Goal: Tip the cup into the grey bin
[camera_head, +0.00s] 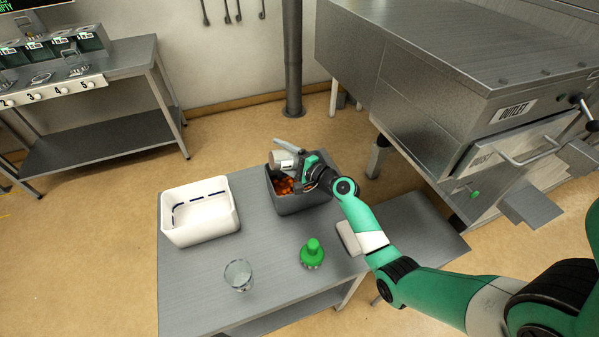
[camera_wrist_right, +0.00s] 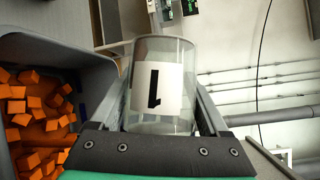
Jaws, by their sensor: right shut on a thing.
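My right gripper (camera_head: 299,163) is shut on a clear cup (camera_head: 284,148) above the far side of the grey bin (camera_head: 308,204). In the right wrist view the cup (camera_wrist_right: 161,85) sits between the fingers and carries a white label with a black mark like a 1. It appears tipped over on its side, and I see no cubes in it. The grey bin (camera_wrist_right: 60,50) is at the left of that view, with many orange cubes (camera_wrist_right: 35,112) inside. The cubes (camera_head: 284,186) also show in the head view. My left gripper is not in view.
On the grey table (camera_head: 200,300) stand a white open bin (camera_head: 200,235) at left, a clear glass (camera_head: 238,276) at front, a green knobbed object (camera_head: 312,254) and a white block (camera_head: 348,238) beside my arm. A large metal machine (camera_head: 460,90) stands at right.

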